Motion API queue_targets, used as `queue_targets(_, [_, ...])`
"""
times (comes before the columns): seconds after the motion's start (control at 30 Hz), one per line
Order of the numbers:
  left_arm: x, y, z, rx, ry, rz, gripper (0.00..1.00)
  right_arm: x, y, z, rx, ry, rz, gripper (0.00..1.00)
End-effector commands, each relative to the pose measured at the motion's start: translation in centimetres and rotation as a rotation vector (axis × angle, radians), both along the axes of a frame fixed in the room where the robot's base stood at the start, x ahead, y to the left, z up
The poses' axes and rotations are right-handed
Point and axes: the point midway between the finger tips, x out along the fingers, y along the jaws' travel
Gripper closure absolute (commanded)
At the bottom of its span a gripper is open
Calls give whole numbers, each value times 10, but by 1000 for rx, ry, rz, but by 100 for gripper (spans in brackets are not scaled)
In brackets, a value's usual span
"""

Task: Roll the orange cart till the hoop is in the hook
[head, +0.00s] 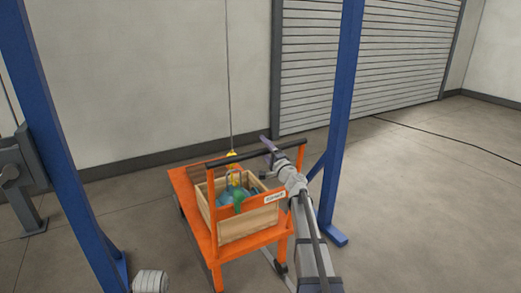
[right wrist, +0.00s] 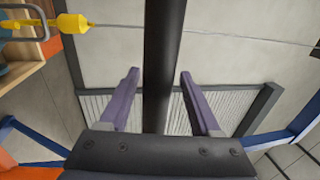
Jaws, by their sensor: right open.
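The orange cart (head: 228,243) stands on the floor with a black push bar (head: 229,159) across its top. A wooden crate (head: 249,224) on it holds a blue-green object (head: 237,196) with a grey hoop (right wrist: 45,29) on top. The yellow hook (head: 232,155) hangs on a thin cable over the crate; in the right wrist view the yellow hook (right wrist: 72,23) overlaps the hoop's edge, and I cannot tell whether it passes through. My right gripper (right wrist: 157,80) is open, with one purple finger on each side of the bar (right wrist: 164,60). My left gripper is out of view.
Blue posts (head: 343,110) stand on both sides of the cart, the right one close to my right arm. A grey stand (head: 22,190) is at far left. A dark cable (head: 450,138) lies on the floor at right. Floor in front right is clear.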

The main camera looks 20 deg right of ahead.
Motion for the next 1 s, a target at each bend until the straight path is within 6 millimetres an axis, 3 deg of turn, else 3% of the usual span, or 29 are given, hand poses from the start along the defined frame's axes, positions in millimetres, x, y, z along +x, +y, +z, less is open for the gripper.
queue_targets(0.27, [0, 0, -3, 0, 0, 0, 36, -14, 2, -3, -1, 0, -1, 36])
queue_targets(0.7, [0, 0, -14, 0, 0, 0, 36, -81, 12, -14, 0, -1, 1, 36])
queue_targets(1.0, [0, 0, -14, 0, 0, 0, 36, -86, 12, -14, 0, -1, 2, 36])
